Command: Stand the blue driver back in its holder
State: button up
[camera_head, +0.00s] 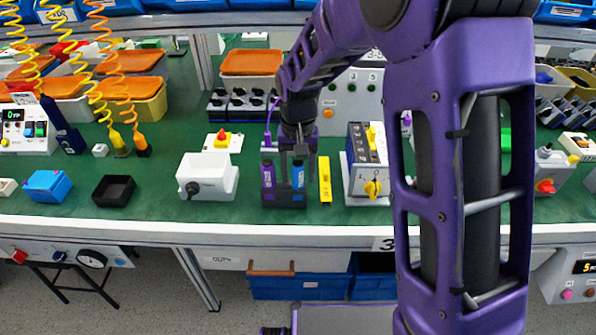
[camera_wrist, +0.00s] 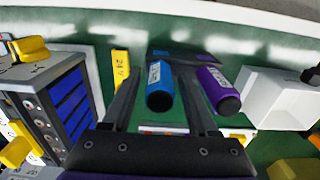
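The blue driver (camera_head: 298,176) stands handle-up in the right slot of the dark holder (camera_head: 284,199) in the head view. The purple driver (camera_head: 267,178) stands in the left slot. In the wrist view the blue driver (camera_wrist: 160,88) shows between my two fingers, with a gap on each side, and the purple driver (camera_wrist: 217,88) is outside the right finger. My gripper (camera_head: 298,168) is directly above the holder, pointing down, open, its fingers either side of the blue handle. The holder (camera_wrist: 185,55) is partly hidden behind the handles.
A yellow block (camera_head: 325,180) stands close to the right of the holder, with a switch box (camera_head: 366,168) with yellow knobs beyond it. Green table is clear in front of the bin and black tray (camera_head: 114,190).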

jog(key=shift+o, duration=0.3)
jog(key=shift+r, duration=0.1)
notch_tip(320, 180, up, 17)
jog(key=p, duration=0.2)
jog(key=shift+r+p, duration=0.15)
jog(key=shift+p, duration=0.25)
